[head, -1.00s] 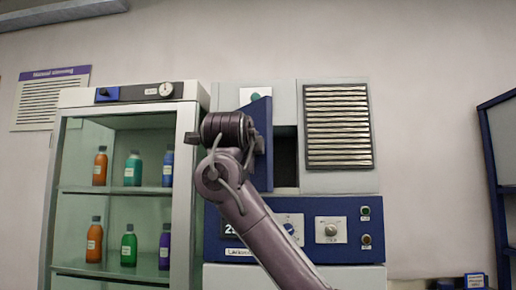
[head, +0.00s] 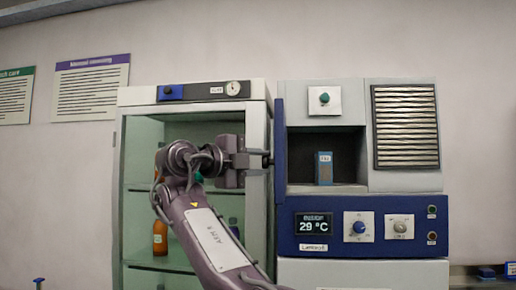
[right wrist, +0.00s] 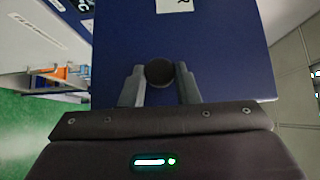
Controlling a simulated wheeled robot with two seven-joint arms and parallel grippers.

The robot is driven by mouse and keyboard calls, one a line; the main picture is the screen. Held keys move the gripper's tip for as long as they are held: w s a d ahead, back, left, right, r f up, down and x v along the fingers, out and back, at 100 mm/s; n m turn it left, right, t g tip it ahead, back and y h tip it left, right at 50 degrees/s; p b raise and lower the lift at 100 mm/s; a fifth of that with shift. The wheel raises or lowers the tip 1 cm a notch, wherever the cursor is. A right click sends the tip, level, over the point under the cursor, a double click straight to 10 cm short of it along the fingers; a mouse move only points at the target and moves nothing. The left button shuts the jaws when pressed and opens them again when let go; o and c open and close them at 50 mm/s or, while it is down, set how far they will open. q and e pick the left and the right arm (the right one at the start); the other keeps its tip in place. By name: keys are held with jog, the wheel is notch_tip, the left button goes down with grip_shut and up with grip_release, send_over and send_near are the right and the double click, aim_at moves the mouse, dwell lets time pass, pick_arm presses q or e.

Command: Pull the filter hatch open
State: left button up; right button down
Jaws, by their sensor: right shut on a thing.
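The filter hatch (head: 279,130) is a dark blue door on the left side of the machine's compartment (head: 345,150). It stands swung wide open and shows nearly edge-on in the head view. Its blue face (right wrist: 225,50) fills much of the right wrist view. My right gripper (head: 262,160) is at the hatch's outer side, left of the opening. In the right wrist view its fingers (right wrist: 159,88) are shut on a round black knob (right wrist: 159,72) on that face. The compartment is uncovered, with a small blue labelled box (head: 324,168) inside. My left gripper is not in view.
A glass-fronted cabinet (head: 258,115) with bottles stands close to the left of the machine, behind my right arm. The control panel (head: 375,228) with display and knobs is below the compartment. A vent grille (head: 405,125) is at its right.

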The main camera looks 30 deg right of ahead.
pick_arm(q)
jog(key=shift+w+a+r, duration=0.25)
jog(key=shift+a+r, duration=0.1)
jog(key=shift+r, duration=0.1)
pick_arm(e)
jog(key=shift+w+a+r, duration=0.1)
jog(key=shift+w+a, duration=0.15)
jog(key=shift+a, duration=0.05)
jog(key=shift+g, duration=0.3)
jog(key=c, duration=1.3)
grip_release()
jog(key=shift+d, duration=0.1)
jog(key=shift+c, duration=0.2)
jog(key=shift+o, duration=1.2)
jog(key=shift+d, duration=0.1)
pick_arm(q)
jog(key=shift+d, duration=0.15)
pick_arm(e)
jog(key=shift+w+d, duration=0.1)
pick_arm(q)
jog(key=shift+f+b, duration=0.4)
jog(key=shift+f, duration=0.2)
pick_arm(e)
jog(key=s+a, duration=0.1)
jog(key=a, duration=0.6)
jog(key=shift+s+a, duration=0.2)
jog(key=shift+a, duration=0.15)
